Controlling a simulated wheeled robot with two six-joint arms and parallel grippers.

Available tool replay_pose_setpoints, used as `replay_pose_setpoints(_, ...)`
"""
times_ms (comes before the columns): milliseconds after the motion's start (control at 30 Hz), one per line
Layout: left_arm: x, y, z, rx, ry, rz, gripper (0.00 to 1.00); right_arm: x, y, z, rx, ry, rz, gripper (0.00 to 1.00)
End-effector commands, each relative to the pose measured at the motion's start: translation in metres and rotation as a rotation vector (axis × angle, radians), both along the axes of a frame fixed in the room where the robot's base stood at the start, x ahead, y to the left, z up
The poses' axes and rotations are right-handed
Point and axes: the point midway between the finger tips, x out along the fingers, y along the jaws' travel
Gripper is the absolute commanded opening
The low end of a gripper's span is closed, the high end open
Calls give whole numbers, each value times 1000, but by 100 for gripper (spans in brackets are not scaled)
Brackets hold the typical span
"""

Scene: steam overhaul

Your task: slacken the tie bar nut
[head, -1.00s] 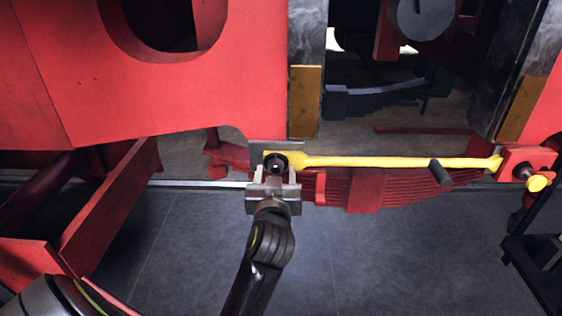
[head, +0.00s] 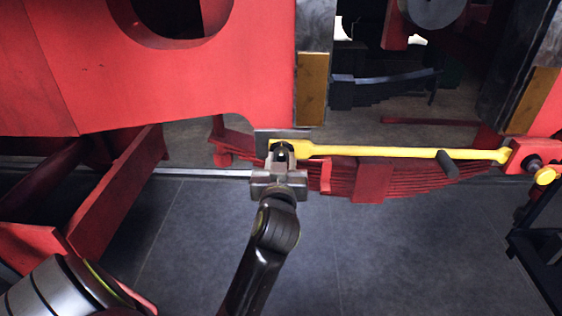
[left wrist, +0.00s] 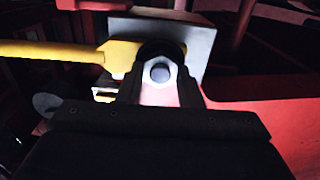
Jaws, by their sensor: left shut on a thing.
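The yellow tie bar (head: 385,151) runs across the opening in the red frame. Its left end sits at a dark nut (head: 283,150) in front of a grey plate. The nut also shows in the left wrist view (left wrist: 160,72), with a round stud end in its middle, against the yellow bar end (left wrist: 119,57). My left gripper (head: 281,160) is at the nut from below, its fingers closed on the nut's two sides. The fingers hide part of the nut. My right gripper is not in view.
A dark handle (head: 447,162) sticks out from the bar. The bar's right end meets a red block with a yellow knob (head: 545,176). A red leaf spring (head: 400,180) lies behind and below the bar. A black stand (head: 540,245) is at the right edge. The grey floor (head: 390,250) is clear.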

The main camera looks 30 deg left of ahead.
Motion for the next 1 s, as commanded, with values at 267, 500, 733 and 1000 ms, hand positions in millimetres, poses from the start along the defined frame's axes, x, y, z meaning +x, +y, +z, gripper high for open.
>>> replay_pose_setpoints(267, 0, 0, -2, -122, -74, 0, 10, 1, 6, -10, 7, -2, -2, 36)
replay_pose_setpoints(500, 0, 0, -3, -303, -185, -1, 10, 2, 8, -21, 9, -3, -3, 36)
replay_pose_setpoints(733, 0, 0, -2, -489, -300, -2, 10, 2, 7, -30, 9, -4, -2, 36)
replay_pose_setpoints(1000, 0, 0, -2, -709, -434, -2, 10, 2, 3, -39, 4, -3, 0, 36)
